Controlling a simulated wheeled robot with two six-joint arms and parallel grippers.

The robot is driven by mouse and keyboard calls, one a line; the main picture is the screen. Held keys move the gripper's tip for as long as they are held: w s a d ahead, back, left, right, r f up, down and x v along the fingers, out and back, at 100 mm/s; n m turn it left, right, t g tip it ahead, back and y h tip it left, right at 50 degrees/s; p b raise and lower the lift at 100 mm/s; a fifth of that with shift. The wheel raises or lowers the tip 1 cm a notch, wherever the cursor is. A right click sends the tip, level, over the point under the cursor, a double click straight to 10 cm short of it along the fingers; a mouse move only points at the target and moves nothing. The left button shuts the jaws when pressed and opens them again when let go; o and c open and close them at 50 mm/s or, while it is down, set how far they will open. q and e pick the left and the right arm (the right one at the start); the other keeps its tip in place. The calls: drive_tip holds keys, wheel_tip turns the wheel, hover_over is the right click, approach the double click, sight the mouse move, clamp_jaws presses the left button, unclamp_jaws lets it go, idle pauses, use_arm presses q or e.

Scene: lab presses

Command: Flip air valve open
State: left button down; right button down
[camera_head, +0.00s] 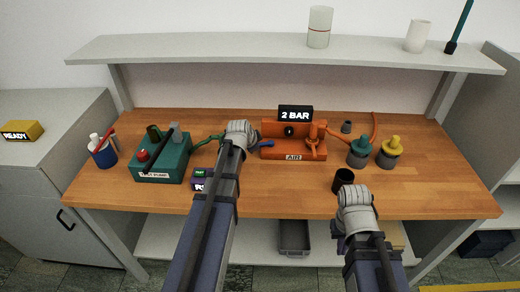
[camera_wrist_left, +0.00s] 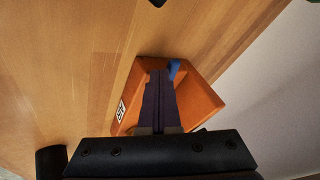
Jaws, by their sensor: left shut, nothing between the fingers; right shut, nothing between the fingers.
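The orange air unit (camera_head: 310,150), with an "AIR" label, stands at the back middle of the bench. A blue lever (camera_head: 265,144) sticks out at its left side; it also shows in the left wrist view (camera_wrist_left: 174,68). My left gripper (camera_wrist_left: 159,73) is shut and empty, its dark fingertips over the orange block and close beside the blue lever. I cannot tell whether they touch.
A "2 BAR" display (camera_head: 296,113) stands behind the air unit. A green pump box (camera_head: 160,162) is at left, and teal (camera_head: 358,152) and yellow-topped (camera_head: 388,152) bottles are at right. A black cup (camera_head: 344,180) stands before my right arm.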

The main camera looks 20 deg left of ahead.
use_arm(q)
drive_tip(key=shift+d, duration=0.1)
drive_tip(key=shift+w+d, duration=0.5)
drive_tip(key=shift+w, duration=0.05)
idle(0.4)
drive_tip(key=shift+s+d, duration=0.35)
drive_tip(key=shift+s, duration=0.2)
drive_tip(key=shift+s+d, duration=0.3)
drive_tip(key=shift+s, duration=0.25)
drive_tip(key=shift+s+d, duration=0.3)
drive_tip(key=shift+s, duration=0.2)
drive_tip(key=p+v, duration=0.8)
drive_tip(key=v, duration=0.2)
drive_tip(key=shift+a, duration=0.45)
drive_tip(key=shift+s, duration=0.1)
